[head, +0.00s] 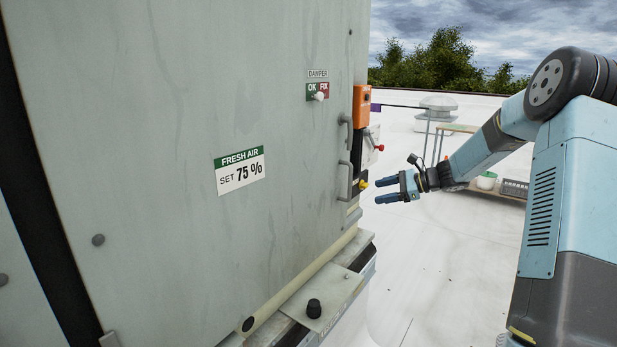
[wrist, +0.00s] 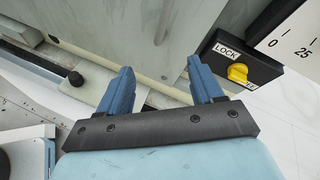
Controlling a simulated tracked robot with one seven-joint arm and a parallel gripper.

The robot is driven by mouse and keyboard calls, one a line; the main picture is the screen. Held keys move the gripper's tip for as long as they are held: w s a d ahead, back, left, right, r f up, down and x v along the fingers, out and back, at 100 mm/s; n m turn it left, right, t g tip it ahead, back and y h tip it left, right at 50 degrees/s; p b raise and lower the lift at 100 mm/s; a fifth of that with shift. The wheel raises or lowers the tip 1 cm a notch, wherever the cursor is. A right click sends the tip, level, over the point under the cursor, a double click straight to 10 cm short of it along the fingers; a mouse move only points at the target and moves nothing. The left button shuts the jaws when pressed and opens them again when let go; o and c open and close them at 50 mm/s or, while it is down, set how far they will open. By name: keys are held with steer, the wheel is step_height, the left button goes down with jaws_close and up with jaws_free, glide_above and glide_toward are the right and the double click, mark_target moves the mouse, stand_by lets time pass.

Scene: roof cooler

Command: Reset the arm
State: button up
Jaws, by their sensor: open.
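My gripper (head: 386,190) is at the end of my light blue arm, right of the grey cooler cabinet (head: 200,110) in the head view. Its two dark blue fingers point left toward the cabinet's edge. In the wrist view my gripper (wrist: 160,88) has its fingers spread apart with nothing between them. Beyond the fingers lie the cabinet's lower edge and a ledge with a black knob (wrist: 75,79). A yellow knob (wrist: 238,72) on a black plate marked LOCK is just right of the fingers and apart from them.
The cabinet carries a FRESH AIR SET 75% label (head: 240,171), a DAMPER OK/FIX switch (head: 318,93) and handles (head: 345,181). An orange device (head: 362,106) and a red knob (head: 380,148) are at its edge. A table (head: 458,128) stands behind. White roof floor right of the cabinet is largely open.

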steer(key=s+a+r+n+g+h, duration=0.1)
steer(key=s+a+r+n+h, duration=0.15)
steer(key=s, duration=0.55)
steer(key=s+a+r+n+g+h, duration=0.1)
steer(key=s+a+r+n+h, duration=0.1)
steer(key=s+r+n, duration=0.35)
steer(key=s+a+r+n+g+h, duration=0.1)
steer(key=s+a+n+h, duration=0.15)
steer(key=s, duration=0.65)
steer(key=s+d+r+n+t+h, duration=0.1)
steer(key=s+d+n+h, duration=0.1)
steer(key=s, duration=0.9)
steer(key=s+d+r+n+t+h, duration=0.2)
steer(key=s+d+n+h, duration=0.1)
steer(key=s, duration=0.9)
steer(key=shift+s+d+n+t+h, duration=0.3)
steer(key=shift+d+n, duration=0.25)
steer(key=shift+n, duration=0.4)
